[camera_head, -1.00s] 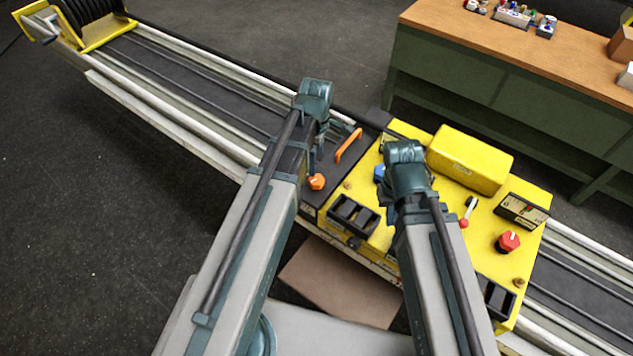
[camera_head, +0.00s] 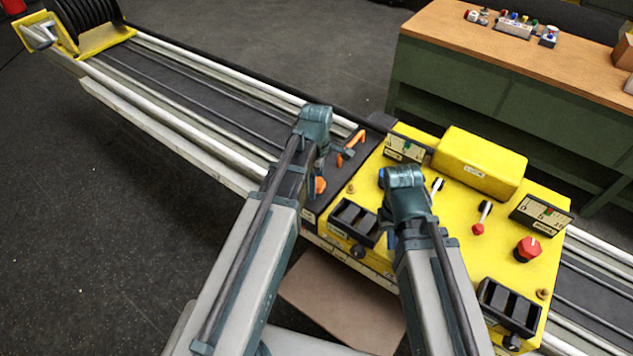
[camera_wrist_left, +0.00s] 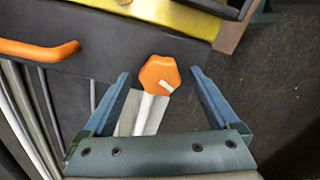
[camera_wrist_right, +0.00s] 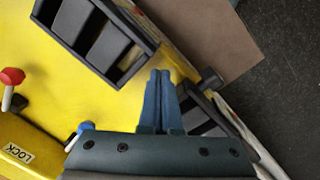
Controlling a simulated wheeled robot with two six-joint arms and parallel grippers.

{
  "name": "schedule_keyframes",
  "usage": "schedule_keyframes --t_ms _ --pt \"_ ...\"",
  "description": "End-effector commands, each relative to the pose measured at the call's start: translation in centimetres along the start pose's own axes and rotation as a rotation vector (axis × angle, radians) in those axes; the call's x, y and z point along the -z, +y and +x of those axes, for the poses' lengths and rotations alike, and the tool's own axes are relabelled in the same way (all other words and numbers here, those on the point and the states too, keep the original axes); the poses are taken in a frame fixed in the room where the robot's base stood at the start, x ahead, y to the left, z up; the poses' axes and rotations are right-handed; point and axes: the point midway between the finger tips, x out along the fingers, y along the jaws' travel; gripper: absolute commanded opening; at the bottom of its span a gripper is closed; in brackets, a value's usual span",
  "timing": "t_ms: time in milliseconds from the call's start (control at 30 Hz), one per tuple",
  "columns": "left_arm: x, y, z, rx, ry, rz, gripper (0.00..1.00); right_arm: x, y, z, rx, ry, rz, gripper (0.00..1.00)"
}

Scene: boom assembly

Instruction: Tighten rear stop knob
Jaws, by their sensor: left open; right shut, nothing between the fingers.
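The orange lobed knob (camera_head: 320,186) is on the dark end of the carriage, partly hidden by my left gripper in the head view. In the left wrist view the knob (camera_wrist_left: 158,75) has a white mark and lies between the tips of my left gripper (camera_wrist_left: 161,77). The fingers stand apart on both sides, with a gap at each side. The left gripper also shows in the head view (camera_head: 333,158). My right gripper (camera_wrist_right: 160,74) is shut and empty over the yellow panel; in the head view its tips are mostly hidden behind the wrist.
An orange handle (camera_head: 350,146) is close to the left gripper. The yellow panel (camera_head: 450,240) carries black switch boxes (camera_head: 353,223), levers, gauges, a red knob (camera_head: 528,249) and a yellow box (camera_head: 478,163). Rails run to both sides. A green bench (camera_head: 490,80) stands behind.

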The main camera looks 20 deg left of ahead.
Motion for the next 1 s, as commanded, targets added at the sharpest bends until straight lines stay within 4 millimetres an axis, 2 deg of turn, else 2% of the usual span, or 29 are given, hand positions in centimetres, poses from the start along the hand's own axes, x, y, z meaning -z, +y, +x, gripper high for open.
schedule_keyframes --t_ms 67,500,533,767,1000 --pt "0.00 0.00 -0.03 0.000 0.000 0.000 0.90 0.00 0.00 -0.03 0.000 0.000 0.000 0.00" --pt "0.00 0.00 -0.02 0.000 0.000 0.000 0.11 0.00 0.00 -0.02 0.000 0.000 0.000 0.00" --pt "0.00 0.00 -0.02 0.000 0.000 0.000 0.08 0.00 0.00 -0.02 0.000 0.000 0.000 0.00" --pt "0.00 0.00 -0.02 0.000 0.000 0.028 0.08 0.00 0.00 -0.02 0.000 0.000 0.000 0.00" --pt "0.00 0.00 -0.02 0.000 0.000 0.162 0.08 0.00 0.00 -0.02 0.000 0.000 0.000 0.00"
